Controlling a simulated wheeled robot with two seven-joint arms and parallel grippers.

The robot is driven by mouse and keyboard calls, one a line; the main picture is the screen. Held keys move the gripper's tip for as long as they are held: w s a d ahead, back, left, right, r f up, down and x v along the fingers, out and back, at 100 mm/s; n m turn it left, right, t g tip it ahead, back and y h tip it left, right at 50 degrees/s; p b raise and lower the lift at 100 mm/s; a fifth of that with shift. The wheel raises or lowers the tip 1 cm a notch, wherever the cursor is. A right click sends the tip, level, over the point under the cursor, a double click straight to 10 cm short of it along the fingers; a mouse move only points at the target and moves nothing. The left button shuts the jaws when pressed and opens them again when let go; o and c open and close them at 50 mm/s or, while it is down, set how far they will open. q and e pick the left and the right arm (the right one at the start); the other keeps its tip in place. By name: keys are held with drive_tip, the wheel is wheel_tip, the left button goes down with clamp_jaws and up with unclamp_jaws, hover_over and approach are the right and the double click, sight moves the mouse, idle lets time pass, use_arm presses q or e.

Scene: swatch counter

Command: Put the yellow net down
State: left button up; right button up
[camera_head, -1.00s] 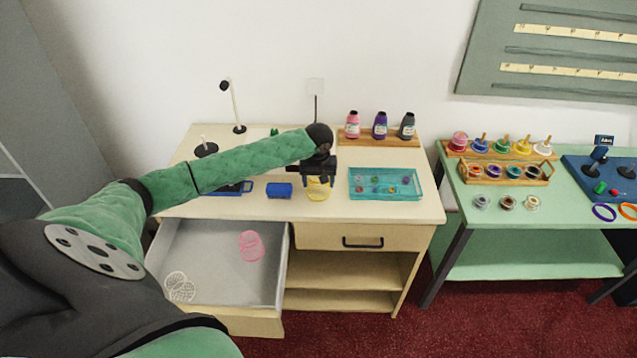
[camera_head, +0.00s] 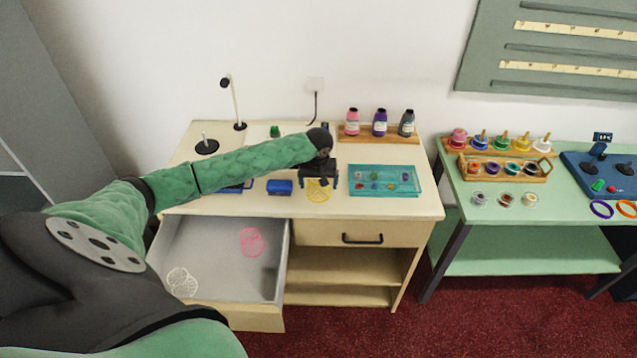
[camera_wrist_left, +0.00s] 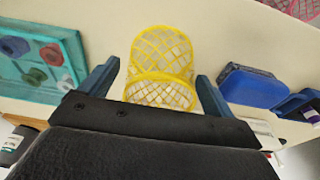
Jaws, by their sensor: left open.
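The yellow net (camera_head: 318,191) is on the cream counter top, between the blue box and the teal tray. In the left wrist view the yellow net (camera_wrist_left: 162,68) shows as an open mesh cup between the two fingers, with gaps on both sides. My left gripper (camera_head: 318,182) is over it and open; its fingers also show in the left wrist view (camera_wrist_left: 158,78). The gripper hides part of the net in the head view. My right gripper is not in view.
A teal tray (camera_head: 352,190) with small coloured pieces lies right of the net, and a blue box (camera_head: 279,187) lies left. The open drawer (camera_head: 215,260) below holds a pink net (camera_head: 251,241) and a white net (camera_head: 182,282). Bottles (camera_head: 379,123) stand behind.

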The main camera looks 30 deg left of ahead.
use_arm(q)
drive_tip(key=shift+r, duration=0.1)
drive_tip(key=shift+r, duration=0.25)
wheel_tip(320, 180, up, 11)
drive_tip(key=s+b, duration=0.1)
drive_tip(key=b, duration=0.3)
drive_tip(key=shift+s+d+r, duration=0.2)
drive_tip(key=shift+s+d, duration=0.05)
drive_tip(key=shift+d, duration=0.2)
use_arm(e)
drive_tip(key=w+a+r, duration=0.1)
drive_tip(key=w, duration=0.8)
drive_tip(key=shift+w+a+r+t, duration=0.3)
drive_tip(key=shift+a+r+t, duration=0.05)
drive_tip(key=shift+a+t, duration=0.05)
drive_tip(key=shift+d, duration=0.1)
